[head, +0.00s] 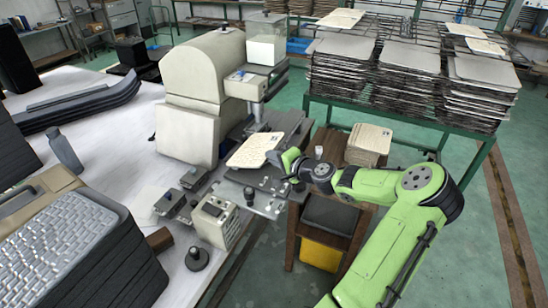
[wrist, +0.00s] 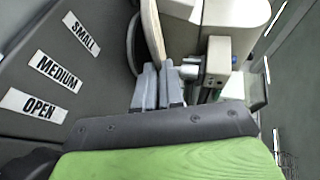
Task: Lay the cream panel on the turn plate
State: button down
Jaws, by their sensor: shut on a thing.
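The cream panel (head: 252,151) is flat, with small dark marks near one edge. It is held roughly level over the machine's metal bed, and it shows edge-on in the wrist view (wrist: 153,32). My gripper (head: 276,159) is shut on the panel's right edge; its two grey fingers (wrist: 158,85) pinch it in the wrist view. A dark plate (head: 244,178), which looks like the turn plate, lies under the panel and is partly hidden by it. A grey rounded edge beside the panel in the wrist view (wrist: 132,45) may be the same plate. I cannot tell whether panel and plate touch.
A cream machine housing (head: 202,70) stands behind the panel. A stack of cream panels (head: 368,146) sits on a wooden stand at right. Metal blocks and a small control box (head: 214,222) crowd the front of the bed. Loaded racks (head: 400,75) stand behind.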

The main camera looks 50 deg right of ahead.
jog(key=c, duration=1.2)
grip_release()
jog(key=shift+o, duration=0.2)
jog(key=p+v, duration=0.1)
jog(key=v, duration=1.4)
jog(key=shift+s+r+p, duration=0.15)
jog(key=shift+s+p, duration=0.15)
jog(key=shift+p, duration=0.1)
jog(key=shift+a, duration=0.15)
